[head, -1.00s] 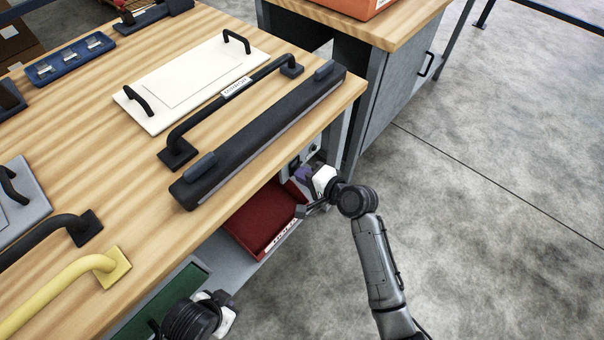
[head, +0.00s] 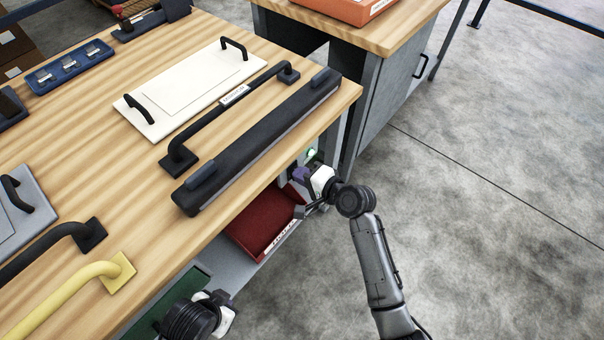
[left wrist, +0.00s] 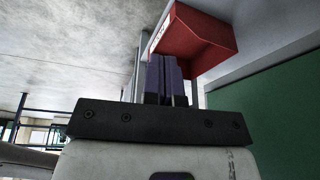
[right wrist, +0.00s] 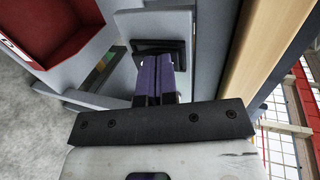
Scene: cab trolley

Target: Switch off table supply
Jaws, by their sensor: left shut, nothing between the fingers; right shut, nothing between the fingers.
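The table supply appears to be the grey box under the table's near right corner. In the right wrist view its grey housing (right wrist: 150,22) carries a black-framed switch (right wrist: 176,47), partly hidden by my fingers. A small green-lit spot (head: 311,153) shows there in the head view. My right gripper (head: 300,175) is shut and empty. Its purple fingertips (right wrist: 156,62) overlap the black frame in the right wrist view; I cannot tell if they touch.
The wooden tabletop (head: 110,65) holds a white panel (head: 190,85), dark handles and a long black bar (head: 255,140). The red bin (head: 262,222) sits below it, close to my right gripper. A second bench (head: 385,100) stands behind right. The floor at right is clear.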

